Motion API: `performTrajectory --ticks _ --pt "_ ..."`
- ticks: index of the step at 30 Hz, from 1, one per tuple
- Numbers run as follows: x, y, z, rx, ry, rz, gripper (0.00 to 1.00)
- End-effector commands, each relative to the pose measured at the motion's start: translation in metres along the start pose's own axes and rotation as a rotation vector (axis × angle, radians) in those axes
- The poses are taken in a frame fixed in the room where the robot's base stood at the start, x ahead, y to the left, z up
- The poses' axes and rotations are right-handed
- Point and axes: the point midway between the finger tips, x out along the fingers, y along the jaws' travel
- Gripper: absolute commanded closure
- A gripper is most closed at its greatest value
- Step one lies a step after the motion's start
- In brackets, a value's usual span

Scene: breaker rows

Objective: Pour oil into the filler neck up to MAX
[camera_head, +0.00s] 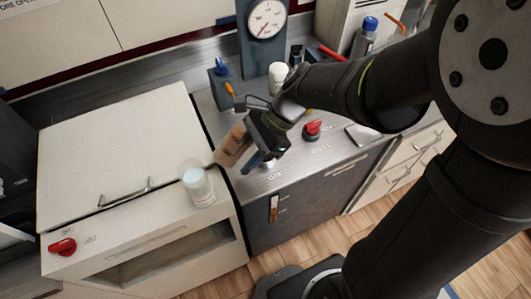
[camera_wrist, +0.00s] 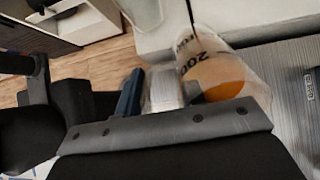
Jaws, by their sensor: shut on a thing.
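My gripper (camera_head: 258,143) is shut on a clear jug (camera_head: 234,145) of orange-brown oil, held above the front left part of the metal counter. The jug looks tilted in the head view. In the wrist view the jug (camera_wrist: 238,82) shows dark markings, with orange oil inside. A blue finger (camera_wrist: 130,93) shows to its left. No oil stream is clearly visible. A narrow sight gauge (camera_head: 273,210) on the dark cabinet front shows orange; its exact level is too small to read. I cannot clearly make out the filler neck; my gripper and jug cover part of that area.
A glass of whitish contents (camera_head: 197,185) stands on the pale cabinet (camera_head: 110,160) at left, close to the jug. A red knob (camera_head: 312,130) is on the counter right of my gripper. A white cup (camera_head: 278,77), dial gauge (camera_head: 267,20) and blue-capped bottle (camera_head: 364,38) stand behind.

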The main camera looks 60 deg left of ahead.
Motion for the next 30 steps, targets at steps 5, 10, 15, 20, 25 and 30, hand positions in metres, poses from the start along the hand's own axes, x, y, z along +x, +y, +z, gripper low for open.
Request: performTrajectory --ticks 5,10,15,20,25,30 --pt "-0.0001 -0.0001 -0.0004 0.001 -0.014 0.000 1.00" --pt "0.0005 0.0006 -0.0005 0.000 -0.027 0.001 1.00" --pt "0.0006 0.0005 -0.0008 0.000 -0.040 0.002 1.00" --pt "0.0003 0.0000 -0.0015 0.001 -0.052 0.001 1.00" --pt "0.0003 0.0000 -0.0020 -0.001 -0.064 0.001 1.00" --pt "0.0006 0.0005 -0.0018 -0.001 -0.077 0.001 1.00"
